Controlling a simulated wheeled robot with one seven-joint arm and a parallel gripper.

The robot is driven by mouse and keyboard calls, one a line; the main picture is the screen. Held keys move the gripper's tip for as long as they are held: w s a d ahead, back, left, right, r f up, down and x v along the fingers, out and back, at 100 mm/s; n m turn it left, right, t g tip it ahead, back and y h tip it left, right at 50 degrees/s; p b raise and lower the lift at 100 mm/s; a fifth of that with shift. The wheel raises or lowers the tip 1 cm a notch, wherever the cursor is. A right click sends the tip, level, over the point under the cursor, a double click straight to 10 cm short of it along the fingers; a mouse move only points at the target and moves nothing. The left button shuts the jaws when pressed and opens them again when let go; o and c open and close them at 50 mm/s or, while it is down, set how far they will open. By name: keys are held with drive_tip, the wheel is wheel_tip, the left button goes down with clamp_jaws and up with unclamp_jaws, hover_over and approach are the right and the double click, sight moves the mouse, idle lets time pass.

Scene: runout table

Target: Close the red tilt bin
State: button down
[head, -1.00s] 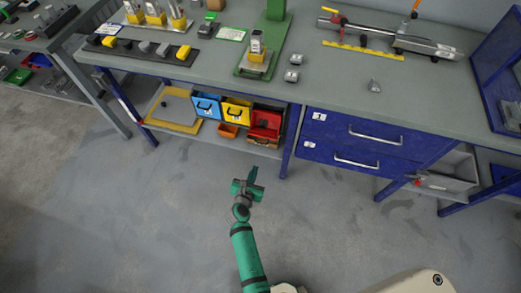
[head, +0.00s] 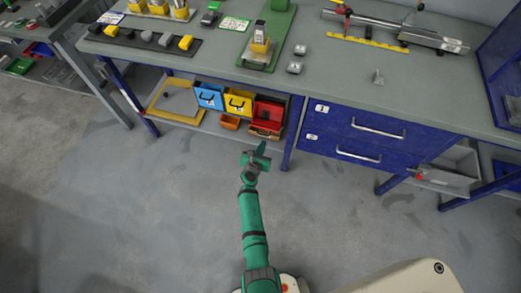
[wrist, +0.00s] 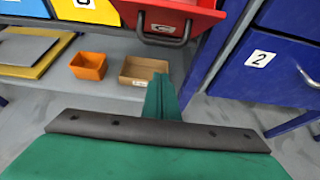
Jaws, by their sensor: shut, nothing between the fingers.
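The red tilt bin (head: 267,113) hangs under the tabletop at the right end of a row of three bins. It is tilted open, with its top opening showing. In the wrist view its red front (wrist: 168,20) and dark handle (wrist: 163,38) show at the top; its upper part is cut off. My gripper (head: 260,152) is shut and empty, in front of and below the red bin, apart from it. In the wrist view the green closed fingers (wrist: 161,98) point toward the shelf below the bin.
A blue bin (head: 209,97) and a yellow bin (head: 238,103) sit left of the red one. An orange tray (wrist: 89,66) and a cardboard box (wrist: 143,70) stand on the lower shelf. A blue table leg (head: 291,135) and drawers (head: 355,139) are to the right.

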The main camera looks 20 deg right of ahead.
drive_tip(key=shift+d+r, duration=0.15)
drive_tip(key=shift+r, duration=1.85)
drive_tip(key=shift+w+a+r, duration=0.1)
drive_tip(key=shift+w+a, duration=0.15)
